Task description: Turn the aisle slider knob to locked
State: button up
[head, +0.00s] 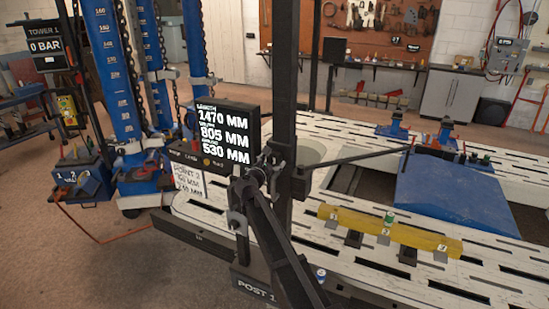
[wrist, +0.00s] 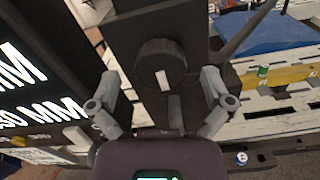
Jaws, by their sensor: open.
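The knob (wrist: 158,58) is a dark round knob with a white pointer bar on its face, seen in the wrist view on a dark block of the post. The bar stands nearly upright in that picture, tilted slightly. I cannot read any lock marking beside it. My gripper (wrist: 160,88) is open, with one grey finger to the left of the knob and one to the right, both apart from it, and nothing between them is held. In the head view my gripper (head: 252,190) is in front of the dark upright post (head: 285,100); the knob cannot be made out there.
A measuring display (head: 225,135) stands close left of my gripper and also fills the left of the wrist view (wrist: 30,90). The slotted white bench (head: 420,275) lies to the right, with a yellow beam (head: 350,220) and a blue ramp (head: 455,195). A can (head: 321,274) stands near the post base.

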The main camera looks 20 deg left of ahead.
jog(key=shift+w+d, duration=0.1)
jog(key=shift+w, duration=1)
